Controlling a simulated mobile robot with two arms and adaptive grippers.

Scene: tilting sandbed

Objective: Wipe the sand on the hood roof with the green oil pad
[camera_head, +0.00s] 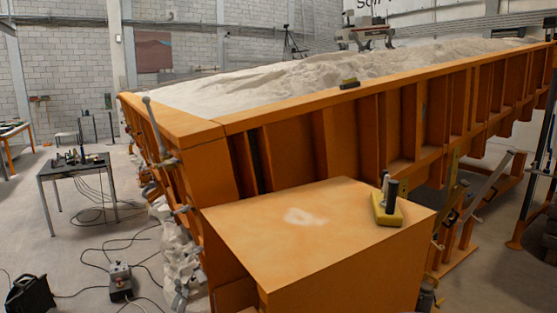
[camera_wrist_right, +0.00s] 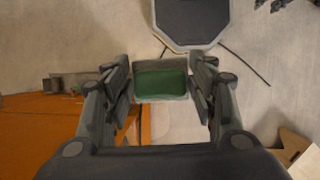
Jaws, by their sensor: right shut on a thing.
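The orange hood roof (camera_head: 260,245) stands in the front middle of the head view. In the right wrist view my right gripper (camera_wrist_right: 172,85) is shut on the green oil pad (camera_wrist_right: 162,82), a green block with a grey edge. The pad is held between the two fingers. Neither my right gripper nor the green pad shows in the head view. My left gripper is in neither view.
A yellow pad with a dark upright handle (camera_head: 387,209) stands on the roof's right part. A small black and yellow block (camera_head: 349,84) sits on the rim of the sandbed (camera_head: 290,104) behind. An orange surface (camera_wrist_right: 60,130) shows at left in the wrist view.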

